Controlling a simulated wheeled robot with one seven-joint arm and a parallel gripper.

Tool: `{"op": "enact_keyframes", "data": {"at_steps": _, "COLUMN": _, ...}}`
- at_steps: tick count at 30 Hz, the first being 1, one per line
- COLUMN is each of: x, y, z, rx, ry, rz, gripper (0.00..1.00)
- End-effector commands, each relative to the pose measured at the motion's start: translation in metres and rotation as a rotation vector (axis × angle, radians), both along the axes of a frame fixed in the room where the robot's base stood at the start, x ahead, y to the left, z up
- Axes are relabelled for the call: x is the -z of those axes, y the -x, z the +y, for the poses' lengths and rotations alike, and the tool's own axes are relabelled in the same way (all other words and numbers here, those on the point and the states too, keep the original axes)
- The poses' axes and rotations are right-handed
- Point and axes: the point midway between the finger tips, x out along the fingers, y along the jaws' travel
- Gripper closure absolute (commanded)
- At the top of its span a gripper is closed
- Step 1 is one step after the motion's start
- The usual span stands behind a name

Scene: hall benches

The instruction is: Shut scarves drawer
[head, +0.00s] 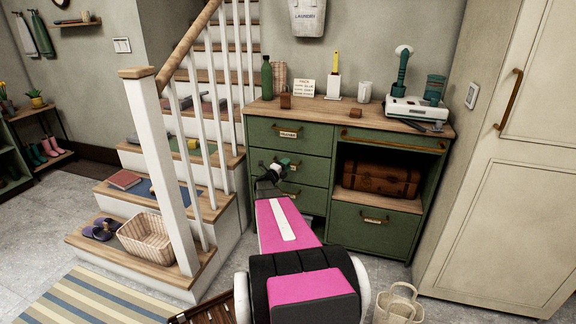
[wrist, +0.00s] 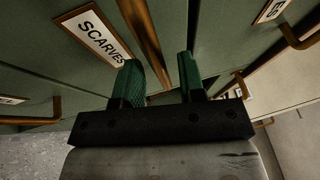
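The scarves drawer (wrist: 75,60) shows in the wrist view as a green front with a brass-framed "SCARVES" label. A bronze handle bar (wrist: 138,30) runs beside the label. My gripper (wrist: 160,80) has two green fingers, spread apart, with the lower end of this bar between them. I cannot tell whether they touch it. In the head view my gripper (head: 288,163) is at the second drawer down of the green cabinet's left column, partly hiding that front. How far the scarves drawer stands out is not clear.
The cabinet's wooden top (head: 318,113) holds a bottle, cups and a white appliance. A brown suitcase (head: 380,179) sits in the right-hand niche. Stairs with a newel post (head: 165,170) stand at left, a tall cream door (head: 505,170) at right. A basket (head: 398,305) is on the floor.

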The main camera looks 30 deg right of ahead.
Motion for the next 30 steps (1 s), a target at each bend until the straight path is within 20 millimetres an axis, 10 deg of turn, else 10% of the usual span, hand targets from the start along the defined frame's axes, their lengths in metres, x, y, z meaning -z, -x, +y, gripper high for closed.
{"op": "enact_keyframes", "data": {"at_steps": 15, "x": 0.015, "y": 0.025, "z": 0.08, "rx": -0.001, "ry": 0.0, "rz": 0.0, "gripper": 0.63}}
{"op": "enact_keyframes", "data": {"at_steps": 30, "x": 0.016, "y": 0.027, "z": 0.086, "rx": 0.0, "ry": 0.0, "rz": 0.0, "gripper": 0.63}}
